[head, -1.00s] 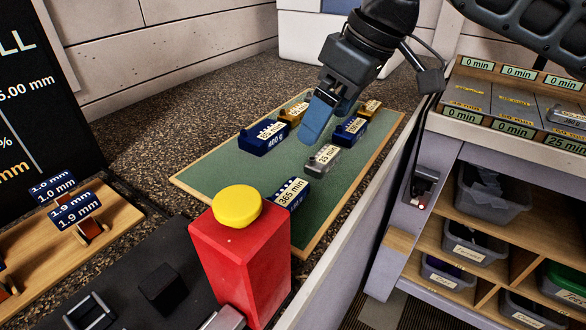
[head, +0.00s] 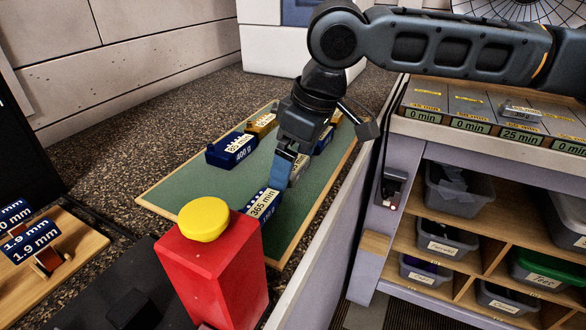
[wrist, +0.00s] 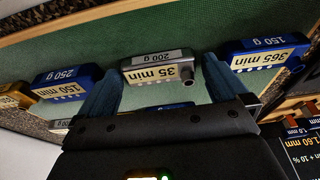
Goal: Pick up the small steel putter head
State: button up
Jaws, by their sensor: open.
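The small steel putter head (wrist: 160,70), grey with a cream label, lies on the green mat (head: 185,190). In the wrist view it appears between the two blue fingers of my open gripper (wrist: 161,72), apart from both. I cannot tell whether the fingertips are down at its height. In the head view my gripper (head: 283,180) hides most of it; part of its label shows behind the fingers. A blue head (wrist: 265,54) lies close beside the right finger, and another blue head (wrist: 67,83) lies beyond the left finger.
A blue head (head: 230,150) and a gold head (head: 262,124) lie farther back on the mat. A red block with a yellow button (head: 204,219) stands in front. Shelves with bins (head: 452,190) are at the right. Bare green mat is at the left.

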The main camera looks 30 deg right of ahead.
jog(key=c, duration=0.9)
jog(key=shift+c, duration=0.5)
jog(key=shift+r, duration=0.15)
